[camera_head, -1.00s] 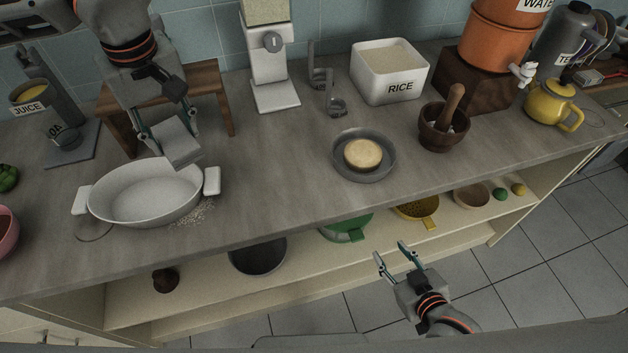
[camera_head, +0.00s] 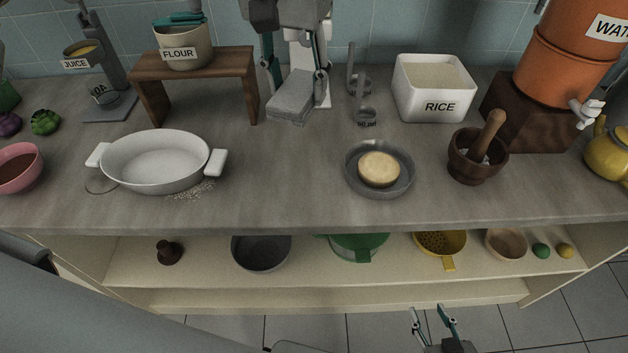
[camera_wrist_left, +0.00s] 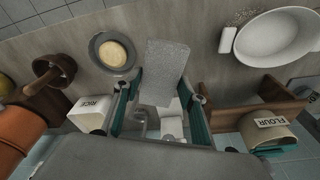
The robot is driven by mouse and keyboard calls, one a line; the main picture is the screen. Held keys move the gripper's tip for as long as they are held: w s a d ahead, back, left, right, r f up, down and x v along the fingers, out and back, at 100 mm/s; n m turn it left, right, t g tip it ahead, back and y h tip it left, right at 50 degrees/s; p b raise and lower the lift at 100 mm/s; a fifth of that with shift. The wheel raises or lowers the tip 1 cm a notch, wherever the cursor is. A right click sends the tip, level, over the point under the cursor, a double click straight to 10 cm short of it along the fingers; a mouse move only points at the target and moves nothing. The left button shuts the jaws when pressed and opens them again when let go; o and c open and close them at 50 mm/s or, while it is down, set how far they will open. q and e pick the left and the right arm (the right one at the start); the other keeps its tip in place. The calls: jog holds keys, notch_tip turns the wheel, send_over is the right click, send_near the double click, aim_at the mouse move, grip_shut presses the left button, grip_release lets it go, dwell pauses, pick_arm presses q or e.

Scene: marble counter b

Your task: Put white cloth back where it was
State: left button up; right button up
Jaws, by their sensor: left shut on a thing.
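The cloth (camera_head: 292,95) looks like a folded light-grey pad. My left gripper (camera_head: 294,82) is shut on it and holds it over the back middle of the counter, in front of the white dispenser. In the left wrist view the cloth (camera_wrist_left: 165,70) sticks out from between the two fingers (camera_wrist_left: 158,98). Whether it touches the counter is hard to tell. My right gripper (camera_head: 433,318) is at the bottom edge of the head view, in front of the shelf, with its fingers apart and empty.
A white oval dish (camera_head: 158,162) stands left, with spilled grains beside it. A wooden stand (camera_head: 190,66) holds the flour pot (camera_head: 182,50). A rice box (camera_head: 434,90), a grey plate (camera_head: 355,176) with a round yellow item and a mortar (camera_head: 470,165) stand right. The middle front counter is clear.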

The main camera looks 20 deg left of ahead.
pick_arm(q)
notch_tip(320, 180, down, 20)
jog(key=shift+r+b, duration=0.1)
jog(key=shift+b, duration=0.5)
jog(key=o, duration=1)
jog(key=shift+r, duration=0.35)
jog(key=r, duration=0.3)
jog(key=s+r, duration=0.1)
jog(key=r, duration=0.7)
jog(key=shift+s+a+r, duration=0.1)
jog(key=shift+s, duration=0.3)
